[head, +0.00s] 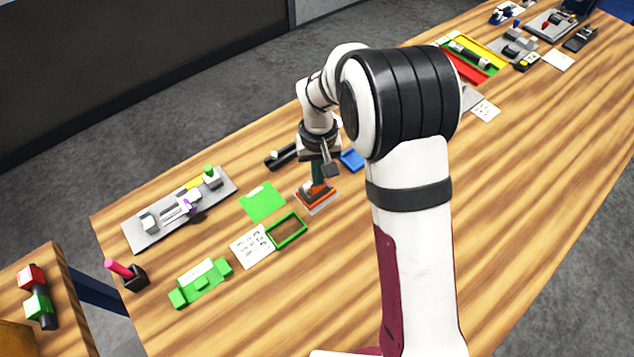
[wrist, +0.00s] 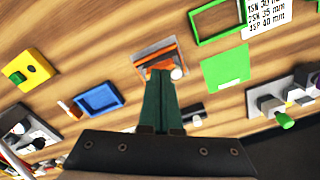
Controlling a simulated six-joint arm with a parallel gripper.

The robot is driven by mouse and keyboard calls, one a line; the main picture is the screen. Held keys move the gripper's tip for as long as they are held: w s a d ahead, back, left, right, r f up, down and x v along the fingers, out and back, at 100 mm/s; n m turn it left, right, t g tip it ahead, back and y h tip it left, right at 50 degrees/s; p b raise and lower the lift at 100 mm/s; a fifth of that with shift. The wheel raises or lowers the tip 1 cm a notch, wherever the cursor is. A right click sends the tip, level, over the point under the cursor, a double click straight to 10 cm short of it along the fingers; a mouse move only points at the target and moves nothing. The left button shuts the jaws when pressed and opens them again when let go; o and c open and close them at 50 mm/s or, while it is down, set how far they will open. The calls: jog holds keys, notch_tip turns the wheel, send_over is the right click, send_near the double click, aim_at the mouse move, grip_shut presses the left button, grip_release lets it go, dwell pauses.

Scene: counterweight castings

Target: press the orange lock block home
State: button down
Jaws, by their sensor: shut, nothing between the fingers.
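The orange lock block (head: 317,194) sits on a pale grey base (head: 323,208) near the middle of the table. In the wrist view the orange block (wrist: 155,61) shows at the fingertips, with the grey base (wrist: 140,50) around it. My gripper (head: 318,181) points down at the block from above; its green fingers (wrist: 160,75) are closed together and hold nothing. The fingers cover part of the block. I cannot tell whether the tips touch it, or how deep the block sits. A white round knob (wrist: 177,73) shows beside the fingertips.
A green plate (head: 262,202) and a green frame (head: 287,231) lie left of the base. A blue tray (head: 352,160) and a black part (head: 281,156) lie behind it. A grey fixture plate (head: 150,232) stands farther left. Bare wood lies in front of the base.

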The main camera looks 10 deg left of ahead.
jog(key=shift+f, duration=0.65)
jog(key=shift+r, duration=0.1)
jog(key=shift+r, duration=3.45)
jog(key=s+d+r+m+y, duration=0.1)
jog(key=s+d+r+m, duration=0.2)
jog(key=s+d+r, duration=0.35)
jog(key=s+d+r+m, duration=0.2)
jog(key=s+d+r, duration=0.1)
jog(key=s, duration=0.6)
jog(key=s+d+f+m, duration=0.1)
jog(key=s+m, duration=0.2)
jog(key=s, duration=0.8)
jog(key=shift+s+d+m+y, duration=0.2)
jog(key=shift+d+m+y, duration=0.1)
jog(key=shift+y, duration=0.1)
